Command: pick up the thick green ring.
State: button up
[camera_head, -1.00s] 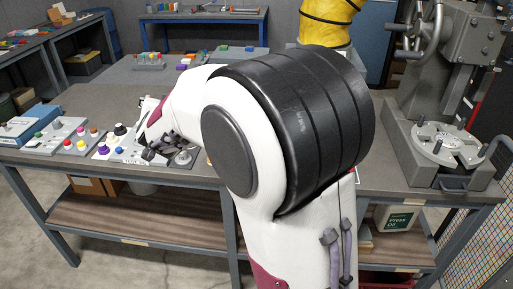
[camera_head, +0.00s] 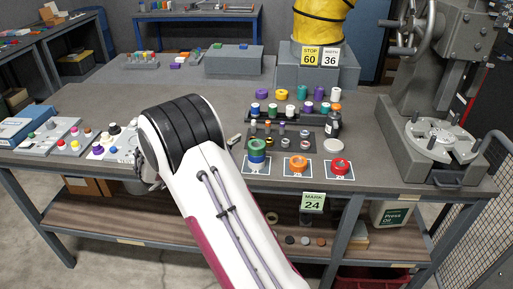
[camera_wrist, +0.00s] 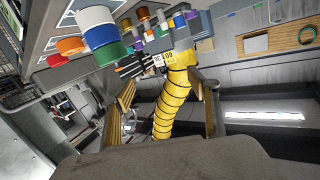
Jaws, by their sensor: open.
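A green ring (camera_wrist: 109,54) shows at the left of the wrist view, stacked with a blue ring (camera_wrist: 101,35). That view is upside down. The stack (camera_head: 257,151) stands on a card near the bench's front edge in the head view; I cannot tell there how its rings divide. My gripper (camera_wrist: 166,92) is open, its two yellow-lined fingers apart with nothing held between them. The stack lies outside the fingers, to their left in the wrist view. In the head view the gripper is mostly hidden behind my arm, left of the stack.
An orange ring (camera_head: 298,163) and a red ring (camera_head: 340,166) sit on cards right of the stack. Racks with small coloured parts stand behind. A grey press (camera_head: 432,140) is at the right. A yellow hose (camera_head: 322,20) rises at the back. Control boxes (camera_head: 62,138) are at left.

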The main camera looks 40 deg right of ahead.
aim_at(261, 142)
jog(key=s+f+g+h, duration=0.1)
jog(key=s+f+g, duration=0.1)
jog(key=s+d+f+m+g, duration=0.1)
jog(key=s+f+g, duration=0.1)
jog(key=s, duration=0.1)
jog(key=shift+s+d+f+m+g+h, duration=0.2)
jog(key=shift+s+f+m+g+h, duration=0.1)
jog(key=shift+f+g+h, duration=0.1)
jog(key=shift+d, duration=1.3)
jog(key=shift+d+f, duration=0.15)
jog(key=shift+d, duration=1.15)
jog(key=shift+d+f, duration=0.15)
jog(key=shift+d, duration=1.15)
jog(key=shift+c, duration=0.4)
jog(key=c, duration=1.3)
